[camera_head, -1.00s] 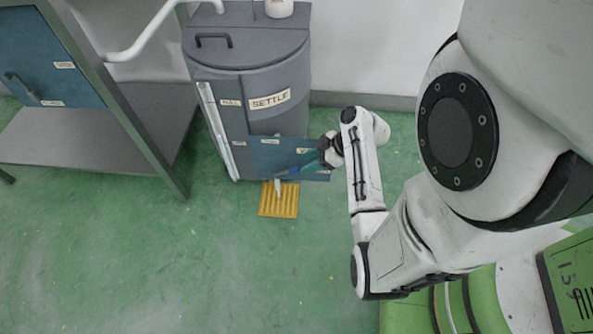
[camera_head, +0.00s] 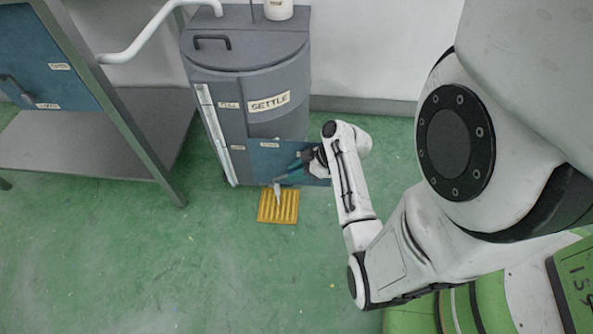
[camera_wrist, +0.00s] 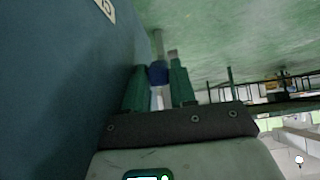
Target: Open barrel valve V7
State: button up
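The grey barrel (camera_head: 245,90) labelled SETTLE stands against the wall in the head view. A blue panel (camera_head: 262,163) is on its lower front, with small labels too small to read. A pale spout (camera_head: 277,193) points down below the panel. My gripper (camera_head: 287,177) is in front of the panel and hides part of it. In the wrist view my gripper's green fingers (camera_wrist: 158,80) are apart. A dark blue piece, seemingly the valve handle (camera_wrist: 158,72), shows between the fingertips, with a pale pipe (camera_wrist: 157,42) beyond it. Contact with the fingers cannot be told.
A yellow grate (camera_head: 277,208) lies on the floor under the spout. A metal rack (camera_head: 90,125) with a blue cabinet (camera_head: 45,60) stands at the left. A white pipe (camera_head: 150,35) runs to the barrel's top. The green floor in front is clear.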

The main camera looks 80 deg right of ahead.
grip_shut()
jog(key=r+g+p, duration=0.1)
jog(key=p, duration=0.1)
jog(key=w+r+g+p, duration=0.1)
jog(key=p, duration=0.2)
jog(key=shift+w+a+r, duration=0.1)
jog(key=w+g+p, duration=0.1)
jog(key=p, duration=0.1)
jog(key=r+g+p, duration=0.1)
jog(key=p, duration=0.1)
jog(key=shift+w+r+g, duration=0.2)
jog(key=shift+w+g, duration=0.1)
jog(key=shift+w, duration=0.1)
jog(key=w+g+p, duration=0.1)
jog(key=g+p, duration=0.1)
jog(key=w+g+p, duration=0.1)
jog(key=shift+w+a+r+g+h+p, duration=0.1)
jog(key=shift+w+r+g+h+p, duration=0.2)
jog(key=shift+w+a+f+g, duration=0.1)
jog(key=shift+w+a+g, duration=0.05)
jog(key=shift+w+g, duration=1.6)
jog(key=shift+s+g, duration=0.25)
